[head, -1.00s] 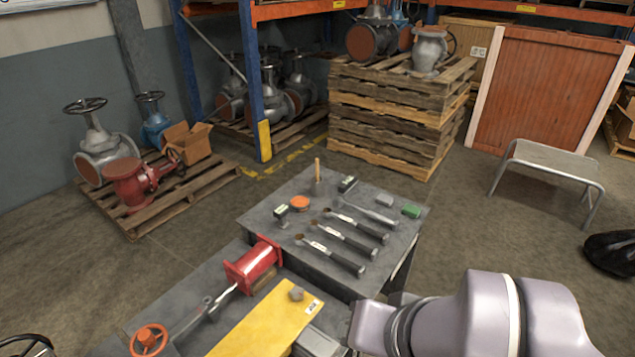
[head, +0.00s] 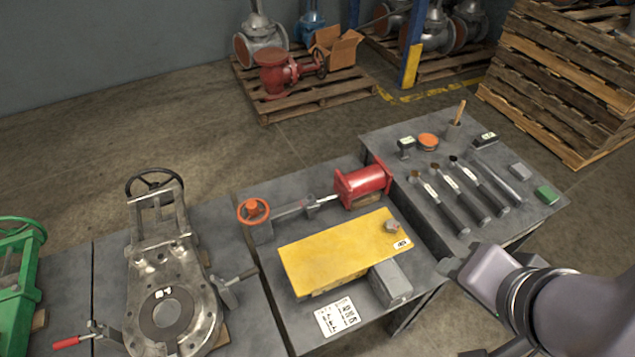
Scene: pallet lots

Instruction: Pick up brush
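The right grey table holds several long dark-handled tools side by side, each with a light label and a small tip: one (head: 440,207), a second (head: 465,197) and a third (head: 485,188). A light wooden handle (head: 460,112) stands upright out of a small grey cup (head: 453,130) at the table's back. I cannot tell for sure which of these is the brush. My gripper (head: 452,268) is at the table's front edge, below the dark handles and apart from them. The view does not show whether its fingers are open.
The same table holds an orange tin (head: 428,140), a green block (head: 547,195) and a grey block (head: 519,171). The middle table carries a yellow plate (head: 338,254), a red cylinder (head: 362,186) and an orange handwheel (head: 253,210). A grey valve (head: 168,290) lies on the left.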

